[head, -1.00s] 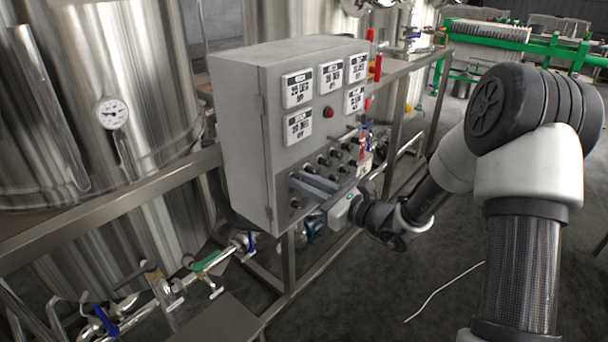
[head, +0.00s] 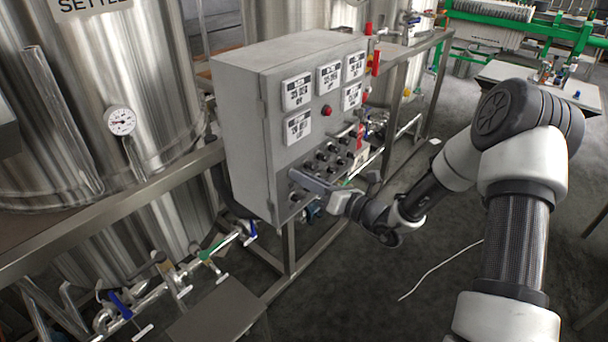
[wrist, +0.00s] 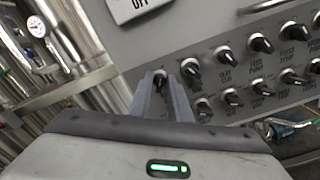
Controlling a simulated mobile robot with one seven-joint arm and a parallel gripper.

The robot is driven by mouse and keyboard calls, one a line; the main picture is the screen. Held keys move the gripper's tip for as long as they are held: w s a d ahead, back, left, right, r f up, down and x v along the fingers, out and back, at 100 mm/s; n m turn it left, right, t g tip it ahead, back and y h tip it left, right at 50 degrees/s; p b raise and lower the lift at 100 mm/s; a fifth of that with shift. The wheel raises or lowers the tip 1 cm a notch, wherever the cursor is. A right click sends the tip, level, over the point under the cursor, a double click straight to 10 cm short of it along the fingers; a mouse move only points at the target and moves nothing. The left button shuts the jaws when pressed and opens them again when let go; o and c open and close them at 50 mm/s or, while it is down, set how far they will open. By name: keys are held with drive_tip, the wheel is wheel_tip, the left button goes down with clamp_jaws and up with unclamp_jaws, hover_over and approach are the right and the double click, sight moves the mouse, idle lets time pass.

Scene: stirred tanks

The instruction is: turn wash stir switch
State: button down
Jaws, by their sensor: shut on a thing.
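A grey control box (head: 240,140) carries rows of black switch knobs on its front panel. My gripper (head: 293,176) reaches the panel's lower left part from the right. In the wrist view my gripper (wrist: 161,82) has its two grey fingers on either side of a small black switch knob (wrist: 160,76), shut on it. This knob is at the left end of a row, and its label is hidden by the fingers. I cannot tell from its label whether it is the wash stir switch. The fingers hide this knob in the head view.
Neighbouring knobs (wrist: 190,69) sit close to the right of my fingers. White display plates (head: 297,91) and a red button (head: 327,111) are higher on the panel. A steel tank (head: 110,100) stands at left, with valve pipes (head: 160,290) below.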

drive_tip(key=shift+f, duration=0.1)
idle(0.3)
drive_tip(key=c, duration=1.9)
unclamp_jaws()
drive_tip(key=shift+o, duration=0.2)
drive_tip(key=shift+d, duration=0.1)
drive_tip(key=v, duration=1.7)
drive_tip(key=shift+s+p, duration=0.2)
drive_tip(key=shift+p, duration=0.15)
